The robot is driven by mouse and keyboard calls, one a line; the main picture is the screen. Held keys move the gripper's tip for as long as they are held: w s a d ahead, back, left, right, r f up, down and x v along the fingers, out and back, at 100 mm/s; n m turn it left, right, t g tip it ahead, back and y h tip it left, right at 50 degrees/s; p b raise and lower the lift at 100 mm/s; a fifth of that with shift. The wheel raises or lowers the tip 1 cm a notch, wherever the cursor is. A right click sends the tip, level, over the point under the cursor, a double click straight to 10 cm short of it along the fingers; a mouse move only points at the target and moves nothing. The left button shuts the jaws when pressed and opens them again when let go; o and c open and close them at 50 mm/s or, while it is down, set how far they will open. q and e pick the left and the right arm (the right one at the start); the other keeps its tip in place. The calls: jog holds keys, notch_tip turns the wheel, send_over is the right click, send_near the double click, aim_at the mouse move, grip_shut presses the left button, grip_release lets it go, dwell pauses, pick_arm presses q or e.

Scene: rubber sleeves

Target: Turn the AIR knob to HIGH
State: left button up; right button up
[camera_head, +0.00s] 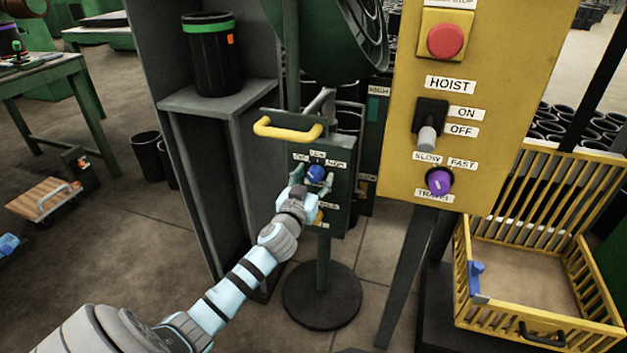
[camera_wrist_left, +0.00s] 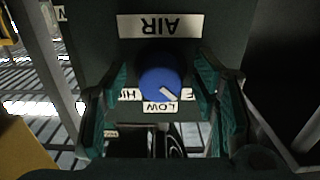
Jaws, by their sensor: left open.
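The AIR knob (camera_head: 316,172) is a blue round knob on a green control box (camera_head: 340,200) on a stand. In the left wrist view the knob (camera_wrist_left: 159,83) appears upside down, with the AIR label (camera_wrist_left: 160,25) above it. LOW is below it, HIGH is at left and OFF at right, both partly hidden by the fingers. Its white pointer mark is at the lower right, between LOW and OFF. My left gripper (camera_head: 313,179) is open, one finger on each side of the knob. In the wrist view, gaps show between the fingers and the knob. My right gripper is not in view.
A yellow handle (camera_head: 288,128) sticks out from the top of the box. A yellow HOIST panel (camera_head: 475,90) with a red button, a switch and a purple knob (camera_head: 439,181) stands at right. A grey shelf (camera_head: 215,98) with a black bin stands at left. A yellow crate (camera_head: 545,255) is at lower right.

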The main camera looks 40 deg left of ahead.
pick_arm(q)
jog(key=shift+c, duration=0.6)
jog(key=c, duration=1)
jog(key=shift+c, duration=0.2)
